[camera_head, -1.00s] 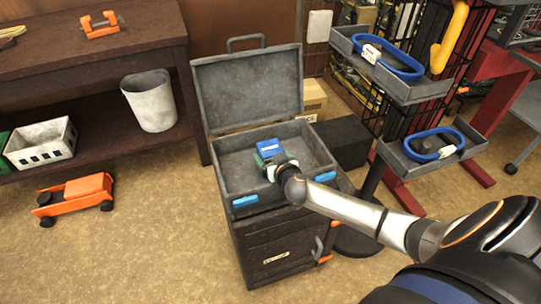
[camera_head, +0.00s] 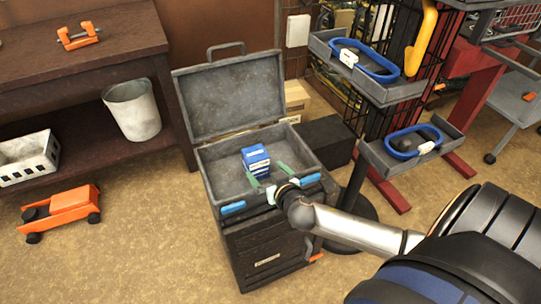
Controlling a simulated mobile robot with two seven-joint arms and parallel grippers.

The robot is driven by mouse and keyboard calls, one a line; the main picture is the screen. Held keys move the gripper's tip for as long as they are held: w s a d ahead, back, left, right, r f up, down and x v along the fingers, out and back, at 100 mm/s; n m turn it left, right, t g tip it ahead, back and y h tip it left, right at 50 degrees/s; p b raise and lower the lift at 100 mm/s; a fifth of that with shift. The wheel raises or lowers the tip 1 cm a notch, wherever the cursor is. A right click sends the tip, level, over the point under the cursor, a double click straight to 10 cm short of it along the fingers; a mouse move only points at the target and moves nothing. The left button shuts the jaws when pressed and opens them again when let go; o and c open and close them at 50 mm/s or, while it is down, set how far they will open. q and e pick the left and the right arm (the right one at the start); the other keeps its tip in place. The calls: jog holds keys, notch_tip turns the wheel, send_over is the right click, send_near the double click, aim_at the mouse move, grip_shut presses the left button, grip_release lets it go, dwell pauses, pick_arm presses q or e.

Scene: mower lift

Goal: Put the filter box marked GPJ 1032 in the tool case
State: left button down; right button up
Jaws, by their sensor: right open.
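The blue and white filter box (camera_head: 256,159) stands inside the open grey tool case (camera_head: 218,180), near the middle of its tray. Its marking is too small to read. My right gripper (camera_head: 270,178) is open at the front of the tray, its green-tipped fingers pointing at the box from the near right. The fingers are apart from each other, and the box is not between them. The case lid is raised at the back. My left gripper is not in view.
A rack with grey trays (camera_head: 400,92) holding blue ring-shaped things stands to the right. A dark workbench (camera_head: 90,58) with a bin (camera_head: 132,110) is at the left. An orange toy-like jack (camera_head: 62,210) lies on the floor.

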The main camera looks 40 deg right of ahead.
jog(key=shift+v, duration=1.3)
dwell(0.4)
